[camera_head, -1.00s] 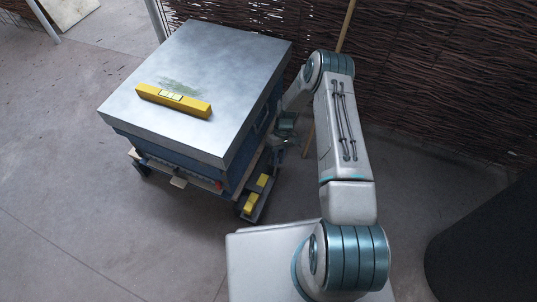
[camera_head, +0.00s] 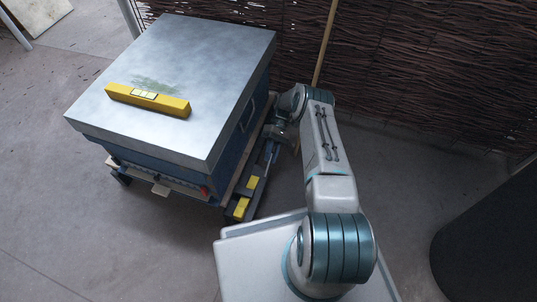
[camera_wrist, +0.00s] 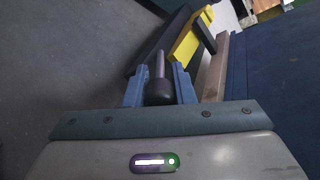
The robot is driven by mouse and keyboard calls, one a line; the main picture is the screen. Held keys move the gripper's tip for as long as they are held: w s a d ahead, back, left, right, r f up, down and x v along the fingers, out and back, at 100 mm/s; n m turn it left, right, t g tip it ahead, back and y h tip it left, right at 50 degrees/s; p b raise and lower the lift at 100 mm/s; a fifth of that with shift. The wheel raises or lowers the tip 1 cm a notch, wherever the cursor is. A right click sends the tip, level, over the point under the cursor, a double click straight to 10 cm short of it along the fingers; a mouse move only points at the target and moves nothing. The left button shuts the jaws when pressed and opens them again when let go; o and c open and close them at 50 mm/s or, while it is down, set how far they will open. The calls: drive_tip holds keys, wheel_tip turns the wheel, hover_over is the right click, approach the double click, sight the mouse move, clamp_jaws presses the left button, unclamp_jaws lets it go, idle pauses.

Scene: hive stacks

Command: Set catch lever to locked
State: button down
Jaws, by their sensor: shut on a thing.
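The catch lever shows in the wrist view as a dark rounded knob on a thin rod (camera_wrist: 159,88). My gripper (camera_wrist: 159,82) has its two blue fingers on either side of the knob and is shut on it. In the head view my gripper (camera_head: 272,143) is low beside the right side of the hive (camera_head: 225,150). The lever is hard to make out there, and its locked or unlocked marking cannot be read.
A dark rail with yellow blocks (camera_head: 252,183) runs along the hive's right side at its base. A yellow level (camera_head: 147,98) lies on the metal lid (camera_head: 200,60). A woven fence (camera_head: 420,70) stands behind. A dark round object (camera_head: 490,240) stands at right.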

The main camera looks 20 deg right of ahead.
drive_tip(key=shift+f, duration=0.1)
idle(0.5)
drive_tip(key=c, duration=1.2)
unclamp_jaws()
